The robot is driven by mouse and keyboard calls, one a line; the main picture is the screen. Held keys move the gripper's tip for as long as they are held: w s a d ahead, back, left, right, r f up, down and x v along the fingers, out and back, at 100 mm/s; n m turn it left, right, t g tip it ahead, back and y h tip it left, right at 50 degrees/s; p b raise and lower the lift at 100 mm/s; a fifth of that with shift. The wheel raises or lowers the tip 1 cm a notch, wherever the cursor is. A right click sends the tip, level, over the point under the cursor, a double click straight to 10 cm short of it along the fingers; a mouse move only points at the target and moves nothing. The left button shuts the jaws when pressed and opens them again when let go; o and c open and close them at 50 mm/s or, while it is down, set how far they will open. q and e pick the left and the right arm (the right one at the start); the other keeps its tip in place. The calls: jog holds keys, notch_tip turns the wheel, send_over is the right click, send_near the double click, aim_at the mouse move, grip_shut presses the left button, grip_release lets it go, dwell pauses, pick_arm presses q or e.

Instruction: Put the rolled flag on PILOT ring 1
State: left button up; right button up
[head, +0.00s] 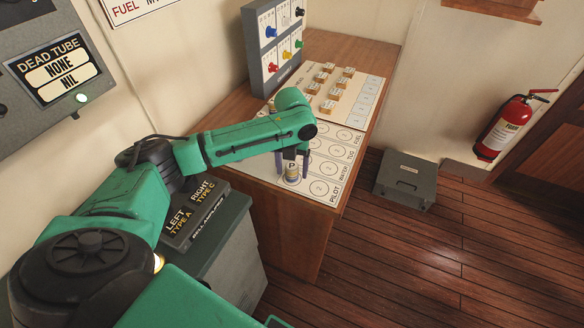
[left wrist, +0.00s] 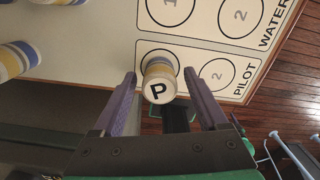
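The rolled flag (head: 291,173) is a short striped roll with a black P on its white top end; it also shows in the left wrist view (left wrist: 159,80). It stands on the PILOT row, over ring 1 (left wrist: 174,55), and covers most of that ring. My left gripper (head: 292,160) reaches down over it. In the left wrist view its two purple fingers (left wrist: 160,82) are either side of the flag, with a narrow gap on each side, so it is open. Whether the flag's base is fully inside the ring is hidden. My right gripper is not clearly in view.
PILOT ring 2 (head: 320,187) is empty beside the flag. Other striped rolls (left wrist: 14,60) stand to the left in the wrist view. Tan blocks (head: 329,106) and a grey switch box (head: 272,45) are farther back. A grey case (head: 406,180) sits on the floor.

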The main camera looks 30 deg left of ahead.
aim_at(292, 166)
pick_arm(q)
notch_tip(292, 166, up, 12)
jog(key=b, duration=0.2)
jog(key=shift+r, duration=0.2)
dwell(0.4)
